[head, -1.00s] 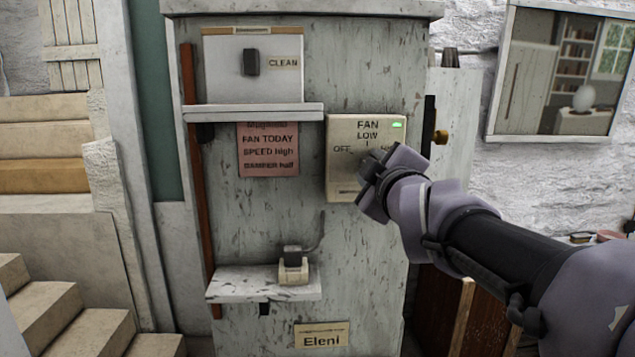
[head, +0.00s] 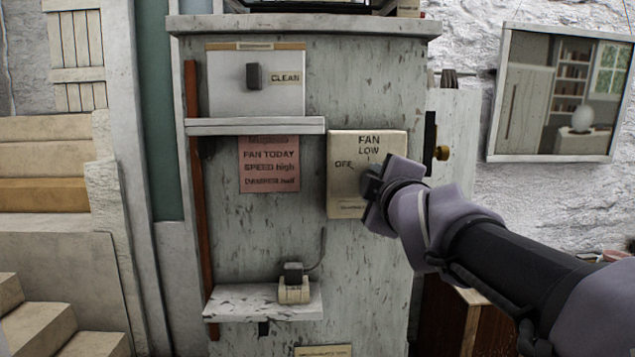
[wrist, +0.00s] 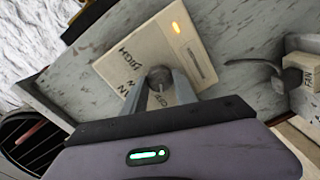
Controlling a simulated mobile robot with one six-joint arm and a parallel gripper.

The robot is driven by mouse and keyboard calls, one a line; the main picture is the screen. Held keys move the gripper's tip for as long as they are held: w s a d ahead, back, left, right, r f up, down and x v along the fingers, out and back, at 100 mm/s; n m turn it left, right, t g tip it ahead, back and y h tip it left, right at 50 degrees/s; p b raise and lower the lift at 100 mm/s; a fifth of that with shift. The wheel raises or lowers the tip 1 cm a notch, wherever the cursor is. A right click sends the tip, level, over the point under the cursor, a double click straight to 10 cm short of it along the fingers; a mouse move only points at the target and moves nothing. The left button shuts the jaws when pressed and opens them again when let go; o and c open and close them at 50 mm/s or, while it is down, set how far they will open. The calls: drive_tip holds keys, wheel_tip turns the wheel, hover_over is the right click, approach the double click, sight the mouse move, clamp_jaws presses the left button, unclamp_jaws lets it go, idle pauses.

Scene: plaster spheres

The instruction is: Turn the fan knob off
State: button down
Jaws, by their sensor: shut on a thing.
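The fan panel (head: 345,185) is a cream box on the grey cabinet, with FAN, LOW and OFF lettering visible in the head view. My gripper (head: 374,186) is against its right half and hides the knob and the HIGH side there. In the wrist view the panel (wrist: 135,60) shows rotated, and my gripper (wrist: 160,88) is shut on the grey round fan knob (wrist: 160,75). Which mark the knob points at cannot be told. An amber light (wrist: 176,27) glows on the panel, near a label strip.
A small shelf (head: 245,303) below holds a plug-like block (head: 293,287) with a cable. A longer ledge (head: 255,126) sits left of the panel, above a pink note (head: 269,165) reading FAN TODAY, SPEED high. A brass knob (head: 441,153) stands at right.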

drive_tip(key=c, duration=1)
unclamp_jaws()
drive_tip(key=shift+o, duration=0.2)
drive_tip(key=s+p, duration=0.7)
drive_tip(key=s, duration=1)
drive_tip(key=shift+s+d+r, duration=0.15)
drive_tip(key=shift+r, duration=0.15)
drive_tip(key=shift+f, duration=0.1)
